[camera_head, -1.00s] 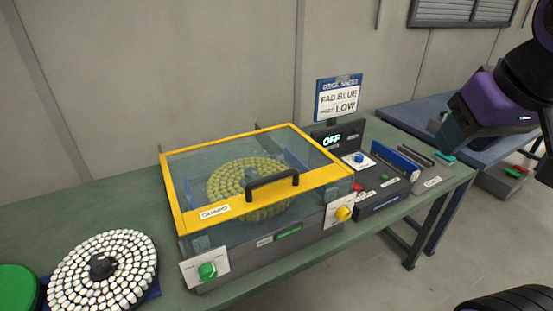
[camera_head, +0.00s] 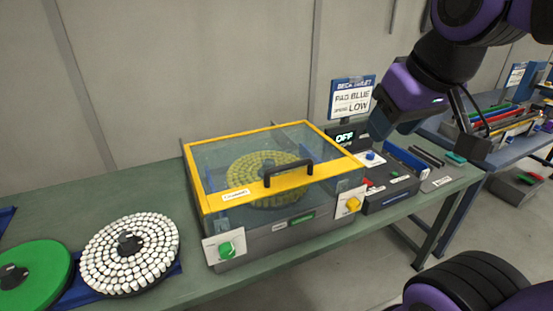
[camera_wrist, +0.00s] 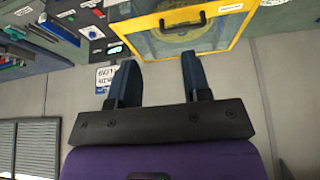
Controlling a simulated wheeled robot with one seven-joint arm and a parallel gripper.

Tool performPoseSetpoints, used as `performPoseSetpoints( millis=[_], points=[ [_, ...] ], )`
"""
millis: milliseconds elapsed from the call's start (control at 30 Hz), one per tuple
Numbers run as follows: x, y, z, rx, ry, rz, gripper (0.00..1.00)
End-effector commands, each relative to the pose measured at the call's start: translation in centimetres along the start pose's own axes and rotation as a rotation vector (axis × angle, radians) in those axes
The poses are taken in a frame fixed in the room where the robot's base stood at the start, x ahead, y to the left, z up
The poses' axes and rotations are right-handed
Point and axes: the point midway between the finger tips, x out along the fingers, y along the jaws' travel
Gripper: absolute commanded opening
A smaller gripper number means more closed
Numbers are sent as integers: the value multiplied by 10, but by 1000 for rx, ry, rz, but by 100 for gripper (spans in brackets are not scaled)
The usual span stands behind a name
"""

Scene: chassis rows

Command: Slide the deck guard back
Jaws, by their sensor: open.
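The deck guard (camera_head: 222,175) is a clear cover with a yellow frame, lying closed over a disc of yellow-green pieces (camera_head: 258,172). Its black handle (camera_head: 289,171) stands up on the front yellow strip. The guard and its handle also show upside down at the top of the wrist view (camera_wrist: 182,18). My gripper (camera_wrist: 158,70) is open, with nothing between its two dark blue fingers. In the head view my gripper (camera_head: 385,120) hangs above and to the right of the guard, apart from the handle; its fingertips are hard to make out there.
A green knob (camera_head: 226,249) and a yellow knob (camera_head: 353,204) sit on the deck's front. A sign (camera_head: 352,98) and a display reading OFF (camera_head: 345,137) stand behind. A control box (camera_head: 388,190) is on the right. A white-studded disc (camera_head: 130,253) and green disc (camera_head: 35,277) lie left.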

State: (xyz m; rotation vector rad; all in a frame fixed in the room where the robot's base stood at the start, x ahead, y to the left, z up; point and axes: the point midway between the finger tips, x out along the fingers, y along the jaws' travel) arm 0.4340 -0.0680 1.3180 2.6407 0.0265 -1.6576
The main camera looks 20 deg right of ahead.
Motion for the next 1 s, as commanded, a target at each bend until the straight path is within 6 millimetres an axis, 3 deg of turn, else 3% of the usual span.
performPoseSetpoints(
  millis=[267, 467, 767, 1000],
  points=[
    [18, -4, -50, -304, -128, -17, 44],
    [43, -10, -91, -578, -232, -66, 44],
    [98, -20, -146, -981, -369, -196, 44],
    [155, -29, -181, -1289, -452, -348, 44]
  ],
)
